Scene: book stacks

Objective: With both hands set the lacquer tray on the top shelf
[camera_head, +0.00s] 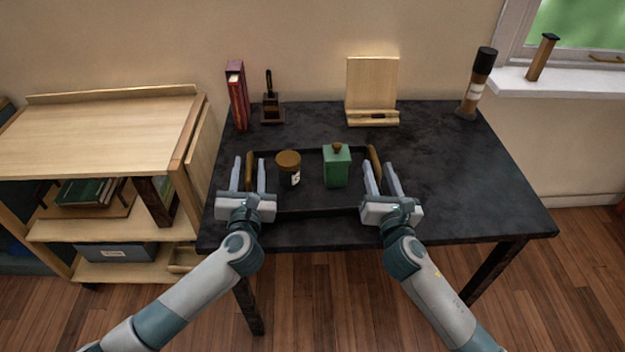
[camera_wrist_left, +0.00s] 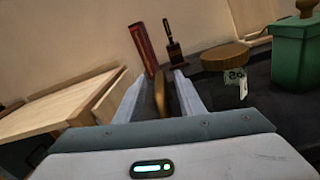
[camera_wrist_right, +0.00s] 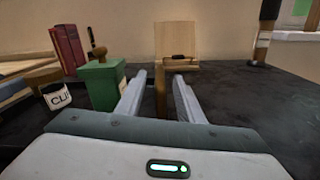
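The dark lacquer tray (camera_head: 315,211) lies on the black table, with a wooden handle at its left end (camera_head: 250,170) and another at its right end (camera_head: 375,160). It carries a brown-lidded jar (camera_head: 288,170) and a green canister (camera_head: 337,168). My left gripper (camera_head: 249,165) is open, its fingers either side of the left handle. My right gripper (camera_head: 379,170) is open, its fingers either side of the right handle (camera_wrist_right: 160,93). Gaps show beside the handles. The pale wooden shelf unit (camera_head: 100,135) stands left of the table, its top bare.
A red book (camera_head: 237,97), a dark stamp-like object (camera_head: 270,102), a wooden stand (camera_head: 372,90) and a dark-capped cylinder (camera_head: 476,85) stand along the table's back. The shelf unit has a low back rim and books below. The table's right part is clear.

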